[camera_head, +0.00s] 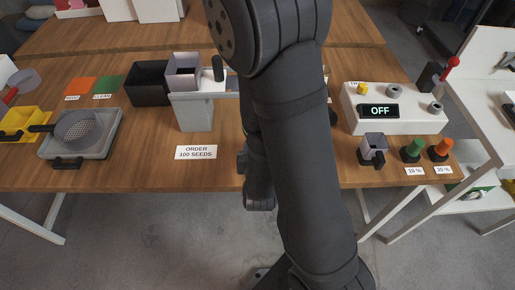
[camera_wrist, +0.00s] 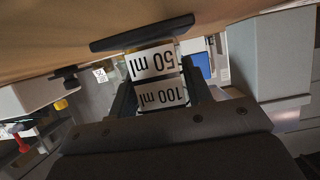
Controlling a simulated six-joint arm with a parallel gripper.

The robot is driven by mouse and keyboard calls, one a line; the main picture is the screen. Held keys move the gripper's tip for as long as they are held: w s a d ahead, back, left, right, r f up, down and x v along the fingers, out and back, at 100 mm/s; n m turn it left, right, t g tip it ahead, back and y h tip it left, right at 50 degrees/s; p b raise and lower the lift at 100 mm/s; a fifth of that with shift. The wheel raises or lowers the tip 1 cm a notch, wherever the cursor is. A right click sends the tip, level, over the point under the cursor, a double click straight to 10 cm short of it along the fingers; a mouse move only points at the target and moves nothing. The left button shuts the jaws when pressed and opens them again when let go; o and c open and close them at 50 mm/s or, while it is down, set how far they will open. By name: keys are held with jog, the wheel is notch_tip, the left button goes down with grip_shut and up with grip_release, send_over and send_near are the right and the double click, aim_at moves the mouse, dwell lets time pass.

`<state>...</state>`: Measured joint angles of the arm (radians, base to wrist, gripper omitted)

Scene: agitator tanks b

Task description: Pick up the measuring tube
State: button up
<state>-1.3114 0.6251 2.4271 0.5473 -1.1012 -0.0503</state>
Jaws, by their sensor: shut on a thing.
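The measuring tube (camera_wrist: 152,62) shows in the wrist view with white labels reading "50 ml" and "100 ml", upside down in the picture. A dark flat bar crosses its end near the brown tabletop. My gripper (camera_wrist: 158,94) is shut on the tube, with one dark finger on each side. I cannot tell whether the tube touches the table. In the head view my arm hides the gripper and the tube.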

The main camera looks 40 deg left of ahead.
jog(key=shift+r, duration=0.2)
jog(key=shift+r, duration=1.9)
jog(key=w+d+r, duration=0.5)
jog(key=d+r, duration=0.1)
jog(key=d, duration=0.4)
jog(key=shift+w+r, duration=0.2)
jog(key=shift+r, duration=0.15)
jog(key=shift+d, duration=0.15)
